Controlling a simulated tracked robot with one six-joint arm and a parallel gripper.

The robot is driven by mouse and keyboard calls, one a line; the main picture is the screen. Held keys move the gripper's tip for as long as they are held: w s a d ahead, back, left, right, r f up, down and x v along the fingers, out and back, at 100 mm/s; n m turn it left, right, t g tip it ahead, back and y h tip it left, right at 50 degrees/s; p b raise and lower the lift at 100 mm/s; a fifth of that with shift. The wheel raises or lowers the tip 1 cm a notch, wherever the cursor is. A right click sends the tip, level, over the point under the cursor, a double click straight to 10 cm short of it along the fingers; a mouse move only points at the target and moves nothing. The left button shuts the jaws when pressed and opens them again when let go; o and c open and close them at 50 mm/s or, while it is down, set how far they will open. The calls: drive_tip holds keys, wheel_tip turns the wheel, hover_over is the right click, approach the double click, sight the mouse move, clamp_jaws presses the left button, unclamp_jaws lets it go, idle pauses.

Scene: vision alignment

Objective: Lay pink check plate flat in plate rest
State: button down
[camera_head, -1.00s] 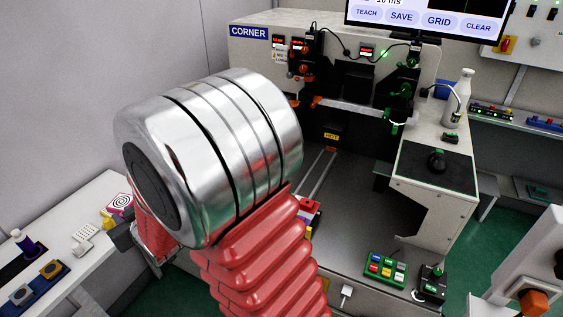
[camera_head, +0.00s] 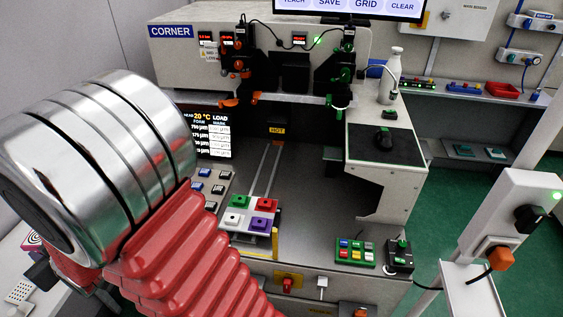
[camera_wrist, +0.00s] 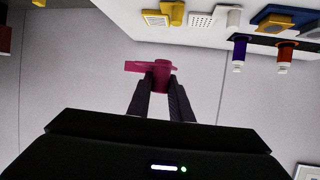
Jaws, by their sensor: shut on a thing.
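The pink check plate (camera_wrist: 135,66) shows in the wrist view as a magenta piece between the fingertips of my gripper (camera_wrist: 160,85). The fingers are shut on its thicker, post-like part, and a thin flat part sticks out to the left. In the head view, its face with pink and white rings (camera_head: 32,241) shows at the lower left, beside my arm. My fingers are mostly hidden there by the arm. I cannot tell for sure which thing is the plate rest; a yellow block (camera_wrist: 158,18) lies on the white side table.
The side table (camera_wrist: 130,10) also bears a white dotted block (camera_wrist: 200,19) and small bottles. The machine (camera_head: 280,60) stands ahead, with a coloured four-block stage (camera_head: 252,212) on its bed.

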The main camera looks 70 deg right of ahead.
drive_tip(key=d+m+g+h, duration=0.1)
drive_tip(key=d+m+h, duration=0.5)
drive_tip(key=d, duration=1.6)
drive_tip(key=s+d+f+m+g+h, duration=0.1)
drive_tip(key=s+d+m+g+h, duration=0.2)
drive_tip(key=d, duration=0.7)
drive_tip(key=s+d+f+m+g+h, duration=0.15)
drive_tip(key=s+d, duration=0.25)
drive_tip(key=d, duration=0.5)
drive_tip(key=s+d+f+m+g+h, duration=0.1)
drive_tip(key=s+d+f+m+g, duration=0.1)
drive_tip(key=s+d, duration=0.6)
drive_tip(key=s+d+f+m+g+h, duration=0.1)
drive_tip(key=s+d+m+g, duration=0.4)
drive_tip(key=s, duration=0.8)
drive_tip(key=s+d+f+m+g+h, duration=0.1)
drive_tip(key=s+d+f+m+g, duration=0.2)
drive_tip(key=s+d, duration=0.8)
drive_tip(key=shift+s+d+f+g, duration=0.3)
drive_tip(key=shift+d+f+g, duration=0.1)
drive_tip(key=shift+d+g, duration=0.15)
drive_tip(key=shift+d+m, duration=0.15)
drive_tip(key=shift+m, duration=0.1)
